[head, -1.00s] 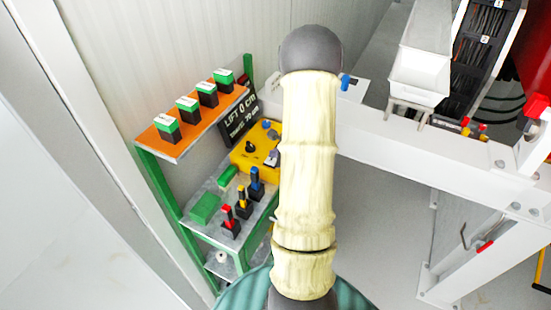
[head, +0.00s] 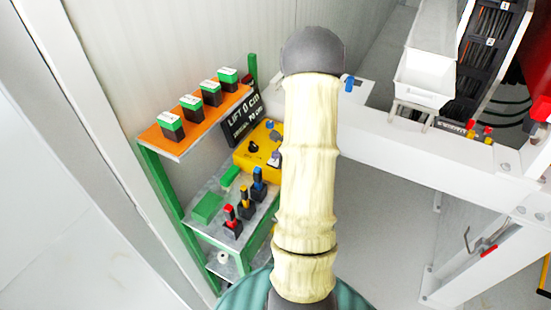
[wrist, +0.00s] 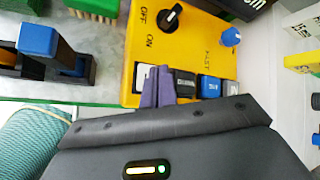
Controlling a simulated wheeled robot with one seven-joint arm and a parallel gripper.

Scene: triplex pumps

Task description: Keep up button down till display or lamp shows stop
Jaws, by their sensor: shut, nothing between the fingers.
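The yellow control box (head: 246,158) stands on the grey bench, partly hidden behind my arm in the head view. In the wrist view the box (wrist: 192,45) has a black OFF/ON knob (wrist: 171,17), a blue knob (wrist: 231,37) and a row of buttons. A white button (wrist: 142,74), a black button that seems marked DOWN (wrist: 186,82) and a blue button (wrist: 209,88) show. I cannot read an UP label. My gripper (wrist: 158,80) is shut and empty, its purple fingertips at the white button; contact is unclear. The display (head: 240,119) reads LIFT 0 cm, with 70 cm below.
Several green-topped black blocks (head: 208,93) stand on the orange shelf (head: 165,147). Red, yellow and blue-handled levers (head: 231,222) stand on the bench before the box. A white frame beam (head: 400,148) runs to the right. Open floor (head: 385,220) lies below it.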

